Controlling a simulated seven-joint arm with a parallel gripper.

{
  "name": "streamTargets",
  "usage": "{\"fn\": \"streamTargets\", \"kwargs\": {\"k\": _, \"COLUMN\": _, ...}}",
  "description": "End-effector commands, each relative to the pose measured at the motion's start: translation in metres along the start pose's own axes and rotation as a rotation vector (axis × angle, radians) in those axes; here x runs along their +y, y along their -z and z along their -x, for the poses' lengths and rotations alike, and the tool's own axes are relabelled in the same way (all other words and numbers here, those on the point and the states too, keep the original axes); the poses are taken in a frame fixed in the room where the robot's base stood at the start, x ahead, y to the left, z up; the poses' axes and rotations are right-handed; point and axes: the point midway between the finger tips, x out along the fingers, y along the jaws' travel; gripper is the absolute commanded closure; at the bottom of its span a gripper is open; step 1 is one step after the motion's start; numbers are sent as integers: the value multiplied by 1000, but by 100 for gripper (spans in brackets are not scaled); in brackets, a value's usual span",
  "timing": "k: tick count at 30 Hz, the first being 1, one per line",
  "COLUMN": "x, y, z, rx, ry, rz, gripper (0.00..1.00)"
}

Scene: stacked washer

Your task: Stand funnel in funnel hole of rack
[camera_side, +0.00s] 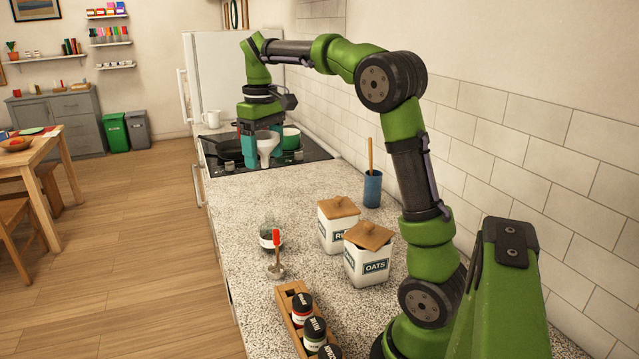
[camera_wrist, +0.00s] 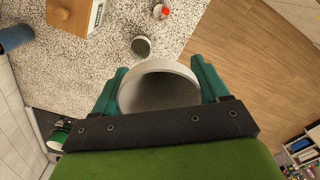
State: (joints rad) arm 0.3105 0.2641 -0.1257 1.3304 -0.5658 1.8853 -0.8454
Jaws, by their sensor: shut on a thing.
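My gripper (camera_side: 263,162) is above the counter near the stove, pointing down, with its teal fingers on either side of a white funnel (camera_side: 265,145). The funnel is held upright, wide mouth up, spout down. In the wrist view my gripper (camera_wrist: 160,68) closes on the funnel (camera_wrist: 158,90), whose round mouth faces the camera. A wooden rack (camera_side: 288,301) lies at the near end of the counter, well away from the funnel. It holds several black-capped jars (camera_side: 302,308). Its near end is cut off by the picture edge, and I cannot make out a funnel hole.
Two white canisters (camera_side: 368,265) with wooden lids stand mid-counter. A blue holder (camera_side: 372,188) stands by the wall. A dark pan (camera_side: 226,149) and green pot (camera_side: 292,138) are on the stove.

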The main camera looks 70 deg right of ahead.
Motion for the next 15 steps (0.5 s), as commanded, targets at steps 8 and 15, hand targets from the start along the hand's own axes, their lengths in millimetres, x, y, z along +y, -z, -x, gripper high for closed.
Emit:
{"fn": "streamTargets", "kwargs": {"k": 8, "x": -50, "y": -71, "z": -6, "rx": 4, "ry": -1, "rz": 196, "gripper": 41}}
{"fn": "streamTargets", "kwargs": {"k": 15, "x": -71, "y": -113, "z": -19, "rx": 4, "ry": -4, "rz": 308, "gripper": 41}}
